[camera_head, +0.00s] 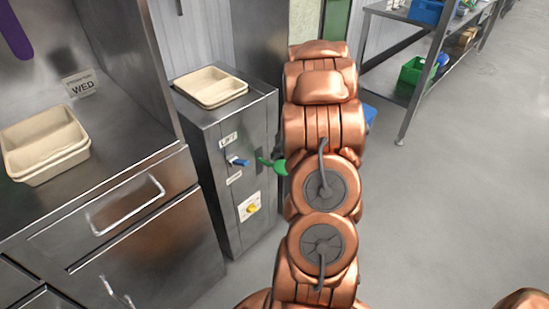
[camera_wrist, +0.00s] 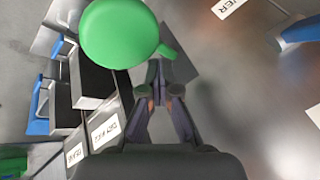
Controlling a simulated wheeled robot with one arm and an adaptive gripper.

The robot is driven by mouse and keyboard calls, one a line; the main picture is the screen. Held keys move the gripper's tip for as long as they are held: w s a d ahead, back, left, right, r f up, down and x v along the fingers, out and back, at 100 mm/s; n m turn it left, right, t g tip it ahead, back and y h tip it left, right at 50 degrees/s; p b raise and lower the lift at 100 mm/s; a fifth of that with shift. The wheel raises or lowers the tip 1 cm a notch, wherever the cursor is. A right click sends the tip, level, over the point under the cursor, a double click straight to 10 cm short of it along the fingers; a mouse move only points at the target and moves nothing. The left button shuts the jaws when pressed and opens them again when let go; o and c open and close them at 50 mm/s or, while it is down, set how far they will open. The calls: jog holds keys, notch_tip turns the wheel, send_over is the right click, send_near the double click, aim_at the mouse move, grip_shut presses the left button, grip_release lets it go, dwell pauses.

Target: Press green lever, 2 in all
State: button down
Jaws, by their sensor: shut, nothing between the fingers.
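The green lever (camera_head: 276,166) sticks out from the front of the steel cabinet, just left of my arm. In the wrist view its round green knob (camera_wrist: 120,33) is large and close, at upper left of my fingertips, with a short green stub reaching toward them. My gripper (camera_wrist: 165,92) is shut and empty, its dark fingers meeting just below the stub. I cannot tell whether they touch it. In the head view my arm hides the gripper and part of the lever.
A blue lever (camera_head: 238,162) sits left of the green one, with a yellow knob (camera_head: 252,208) below. A beige tray (camera_head: 211,87) stands on the cabinet (camera_head: 240,120). Stacked beige trays (camera_head: 45,145) lie on the left counter. A shelf (camera_head: 408,100) stands behind right; the right floor is open.

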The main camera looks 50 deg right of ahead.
aim_at(278, 161)
jog(key=shift+s+f+b, duration=0.25)
jog(key=shift+f+b, duration=0.5)
jog(key=shift+s+f+b, duration=0.2)
jog(key=shift+f+b, duration=0.5)
jog(key=shift+b, duration=0.05)
dwell(2.2)
jog(key=shift+w+r+p, duration=0.3)
jog(key=shift+r+p, duration=0.35)
jog(key=shift+r, duration=0.3)
jog(key=shift+w+r+p, duration=0.3)
jog(key=shift+r+p, duration=0.3)
jog(key=shift+r, duration=0.4)
jog(key=shift+w+r+p, duration=0.3)
jog(key=shift+r+p, duration=0.35)
jog(key=shift+r, duration=0.3)
jog(key=shift+w+r+p, duration=0.25)
jog(key=shift+r+p, duration=0.25)
jog(key=shift+r, duration=0.3)
jog(key=shift+w+r+p, duration=0.3)
jog(key=shift+r+p, duration=0.2)
jog(key=shift+r, duration=0.25)
jog(key=shift+w+r+p, duration=0.25)
jog(key=shift+r+p, duration=0.25)
jog(key=shift+r, duration=0.3)
